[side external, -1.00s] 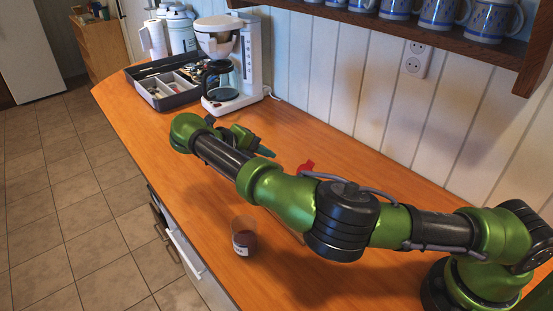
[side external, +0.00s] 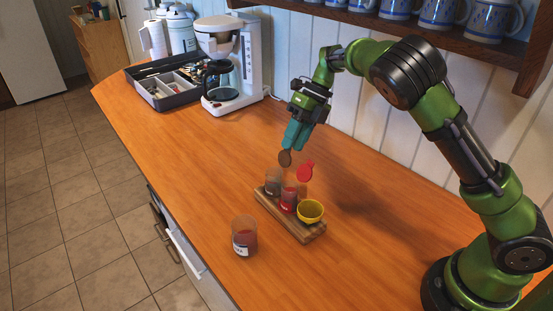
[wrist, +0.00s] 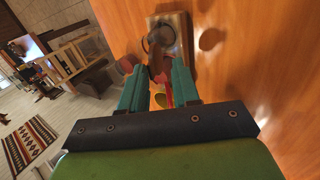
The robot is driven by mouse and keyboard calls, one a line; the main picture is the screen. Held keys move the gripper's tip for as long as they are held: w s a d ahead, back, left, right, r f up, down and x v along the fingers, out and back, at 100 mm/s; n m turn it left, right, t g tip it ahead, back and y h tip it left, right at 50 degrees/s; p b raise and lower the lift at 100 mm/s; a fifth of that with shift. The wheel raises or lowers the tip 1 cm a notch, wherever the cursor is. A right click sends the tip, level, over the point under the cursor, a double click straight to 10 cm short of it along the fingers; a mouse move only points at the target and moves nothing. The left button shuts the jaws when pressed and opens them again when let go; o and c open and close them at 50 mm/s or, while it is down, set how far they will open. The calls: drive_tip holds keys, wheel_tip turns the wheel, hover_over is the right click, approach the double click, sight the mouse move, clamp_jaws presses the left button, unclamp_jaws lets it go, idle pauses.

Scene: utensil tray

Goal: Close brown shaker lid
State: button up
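The brown shaker (side external: 272,184) stands upright in a wooden holder (side external: 290,229). Its brown lid (side external: 285,158) is open, tilted up above the glass. My gripper (side external: 297,136) has teal fingers and hangs just above the lid, pointing down. In the wrist view my gripper (wrist: 158,66) is open, its fingers apart; contact with the lid cannot be told.
A red shaker (side external: 289,200) with a raised red lid (side external: 305,171) stands beside the brown one. A glass jar (side external: 244,237) stands near the counter's front edge. A coffee maker (side external: 229,70) and utensil tray (side external: 162,93) are behind.

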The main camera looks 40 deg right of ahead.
wheel_tip(320, 180, up, 11)
drive_tip(key=d, duration=0.3)
drive_tip(key=s+a+n+t+h, duration=0.1)
drive_tip(key=s+a+n+t, duration=0.1)
drive_tip(key=s+n, duration=0.9)
drive_tip(key=s+a+n+t+h, duration=0.1)
drive_tip(key=s+a+n+t, duration=0.1)
drive_tip(key=s+n, duration=0.8)
drive_tip(key=n, duration=0.8)
drive_tip(key=shift+s+n+t+h, duration=0.3)
drive_tip(key=shift+s+n+h, duration=0.05)
drive_tip(key=shift+n+h, duration=0.05)
